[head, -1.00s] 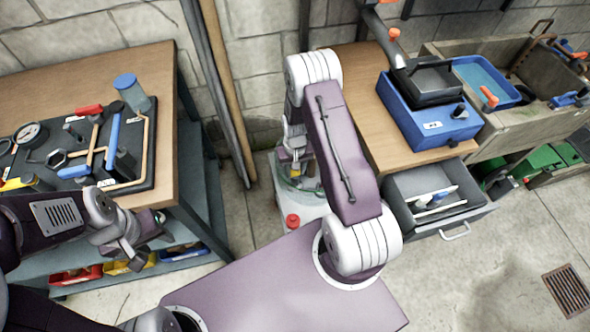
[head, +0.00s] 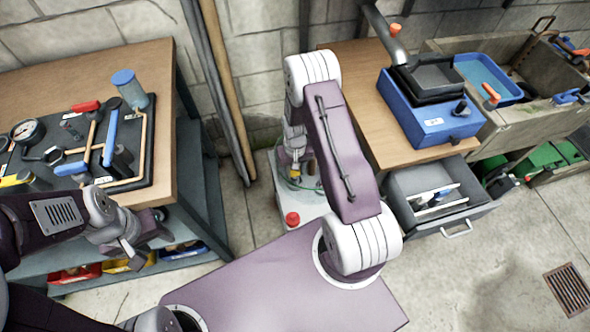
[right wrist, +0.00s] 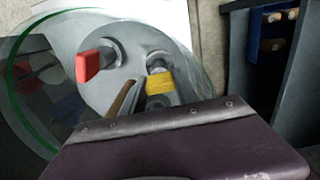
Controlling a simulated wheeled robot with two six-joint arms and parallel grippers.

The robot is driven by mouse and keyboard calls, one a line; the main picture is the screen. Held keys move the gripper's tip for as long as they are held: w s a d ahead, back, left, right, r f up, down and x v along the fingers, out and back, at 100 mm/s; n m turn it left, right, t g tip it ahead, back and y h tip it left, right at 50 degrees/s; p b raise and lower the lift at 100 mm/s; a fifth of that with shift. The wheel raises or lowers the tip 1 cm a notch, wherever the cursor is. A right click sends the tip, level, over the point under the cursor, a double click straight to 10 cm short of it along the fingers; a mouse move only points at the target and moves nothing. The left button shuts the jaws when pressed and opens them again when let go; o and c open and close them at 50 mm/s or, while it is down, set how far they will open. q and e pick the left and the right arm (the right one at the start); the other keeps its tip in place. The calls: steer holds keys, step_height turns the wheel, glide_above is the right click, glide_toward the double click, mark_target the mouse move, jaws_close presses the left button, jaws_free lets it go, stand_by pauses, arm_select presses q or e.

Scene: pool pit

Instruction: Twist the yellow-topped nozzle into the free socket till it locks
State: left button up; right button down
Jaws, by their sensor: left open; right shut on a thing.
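The yellow-topped nozzle (right wrist: 160,84) shows its yellow part in the right wrist view, in front of a round grey fitting. A small yellow patch also shows in the head view, low beside my right arm. My right gripper (head: 296,172) is down by a white box (head: 304,208) and shut on what looks like the nozzle. My left gripper (head: 150,236) is open and empty in front of the left table.
A red knob (head: 292,219) stands on the white box; a red handle (right wrist: 88,67) shows in the wrist view. The left workbench (head: 165,60) holds a tool tray. At right are a blue toolbox (head: 434,124) and an open drawer (head: 468,212). The right floor is mostly clear.

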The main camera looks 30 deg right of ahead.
steer(key=shift+f, duration=0.4)
steer(key=n, duration=0.2)
steer(key=shift+n, duration=0.4)
steer(key=n, duration=0.4)
steer(key=shift+p, duration=0.3)
steer(key=n, duration=0.6)
steer(key=c, duration=0.9)
jaws_free()
steer(key=shift+o, duration=0.2)
